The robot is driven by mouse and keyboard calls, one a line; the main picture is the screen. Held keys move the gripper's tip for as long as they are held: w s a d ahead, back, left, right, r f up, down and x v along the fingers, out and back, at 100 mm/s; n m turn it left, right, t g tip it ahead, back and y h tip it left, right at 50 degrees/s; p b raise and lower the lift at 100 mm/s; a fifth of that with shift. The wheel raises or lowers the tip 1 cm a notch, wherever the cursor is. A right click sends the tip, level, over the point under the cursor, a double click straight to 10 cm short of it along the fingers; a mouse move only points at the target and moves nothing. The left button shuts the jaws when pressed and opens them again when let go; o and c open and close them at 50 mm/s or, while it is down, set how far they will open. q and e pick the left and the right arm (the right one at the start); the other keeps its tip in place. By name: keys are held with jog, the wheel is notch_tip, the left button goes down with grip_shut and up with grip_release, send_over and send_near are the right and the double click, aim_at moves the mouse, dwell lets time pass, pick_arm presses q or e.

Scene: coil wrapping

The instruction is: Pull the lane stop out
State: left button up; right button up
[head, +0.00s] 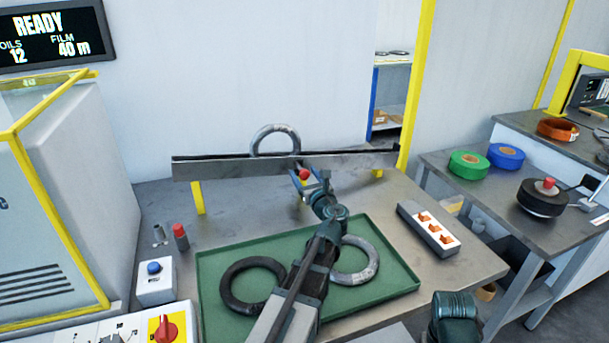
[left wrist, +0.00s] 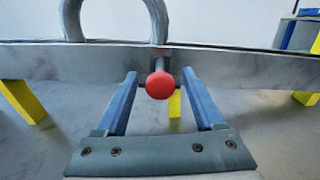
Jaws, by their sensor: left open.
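The lane stop is a pin with a red ball knob (head: 304,175) on the front of the grey lane rail (head: 225,170). In the left wrist view the red knob (left wrist: 160,85) shows in front of the rail (left wrist: 60,66), with a short grey shaft behind it. My left gripper (head: 308,181) is open, its two blue fingers on either side of the knob. In the left wrist view the gripper (left wrist: 160,90) has a gap between each finger and the knob. A grey coil (head: 275,140) stands upright in the lane behind the rail, just left of the stop.
A green tray (head: 215,262) below the rail holds a dark coil (head: 236,299) and a grey coil (head: 372,262). A switch box with orange switches (head: 430,230) lies to the right. A blue-button box (head: 155,285) and a red-capped cylinder (head: 181,238) stand left.

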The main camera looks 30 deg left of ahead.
pick_arm(q)
jog(key=shift+a, duration=0.1)
jog(key=shift+c, duration=0.2)
grip_shut()
dwell(1.3)
